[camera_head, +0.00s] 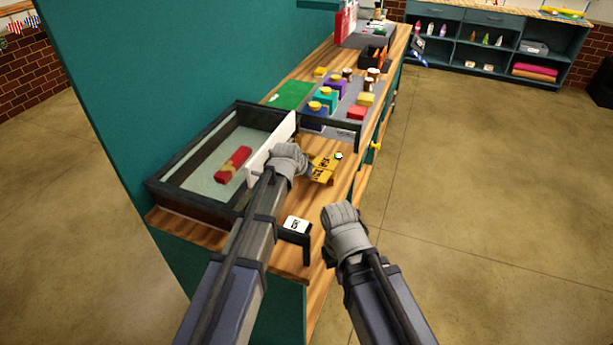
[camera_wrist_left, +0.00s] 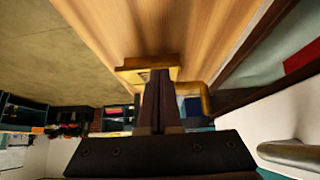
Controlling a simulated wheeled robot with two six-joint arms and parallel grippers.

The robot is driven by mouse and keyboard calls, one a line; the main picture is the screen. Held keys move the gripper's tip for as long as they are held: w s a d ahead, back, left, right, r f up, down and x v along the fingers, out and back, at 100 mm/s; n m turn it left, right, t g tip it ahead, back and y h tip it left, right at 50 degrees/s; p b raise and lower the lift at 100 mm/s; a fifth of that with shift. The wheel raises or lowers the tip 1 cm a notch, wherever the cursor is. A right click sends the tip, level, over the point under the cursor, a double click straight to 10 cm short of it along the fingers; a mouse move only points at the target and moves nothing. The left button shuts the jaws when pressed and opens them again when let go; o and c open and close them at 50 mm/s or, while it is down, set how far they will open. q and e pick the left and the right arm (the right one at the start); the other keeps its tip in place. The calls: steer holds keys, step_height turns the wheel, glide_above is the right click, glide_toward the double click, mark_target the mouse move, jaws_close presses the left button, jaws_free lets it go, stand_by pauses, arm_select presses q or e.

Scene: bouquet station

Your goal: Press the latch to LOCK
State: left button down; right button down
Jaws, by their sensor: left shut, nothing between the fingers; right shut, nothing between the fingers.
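The yellow latch (camera_head: 322,168) with dark lettering sits on the wooden counter, just right of the white panel of the glass-sided case. I cannot read the lettering surely. In the left wrist view the yellow latch (camera_wrist_left: 150,66) lies at my fingertips, with a bent yellow bar on its right. My left gripper (camera_head: 306,170) is shut and empty at the latch's left side; it also shows in the left wrist view (camera_wrist_left: 157,78). I cannot tell whether it touches the latch. My right gripper (camera_head: 333,240) is shut and empty, beside the counter's right edge.
The case (camera_head: 180,212) holds a red bundle (camera_head: 233,165) with a yellow band. A small stand with a white label (camera_head: 297,224) is at the near counter end. Colored boxes, bottles and a green mat (camera_head: 291,95) lie farther back. The floor on the right is free.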

arm_select(q)
steer(key=shift+s+a+f+t+h+b, duration=0.15)
steer(key=shift+f+t+b, duration=0.45)
steer(key=shift+b, duration=0.7)
steer(key=shift+s+f+t+h+b, duration=0.25)
steer(key=shift+f+t+b, duration=0.35)
steer(key=shift+b, duration=0.75)
steer(key=shift+s+a+f+t+h+b, duration=0.15)
steer(key=shift+f+t+b, duration=0.25)
steer(key=shift+f+b, duration=0.65)
steer(key=shift+r+b, duration=0.15)
steer(key=shift+b, duration=0.3)
step_height(320, 180, up, 10)
steer(key=p, duration=0.9)
steer(key=shift+p, duration=0.4)
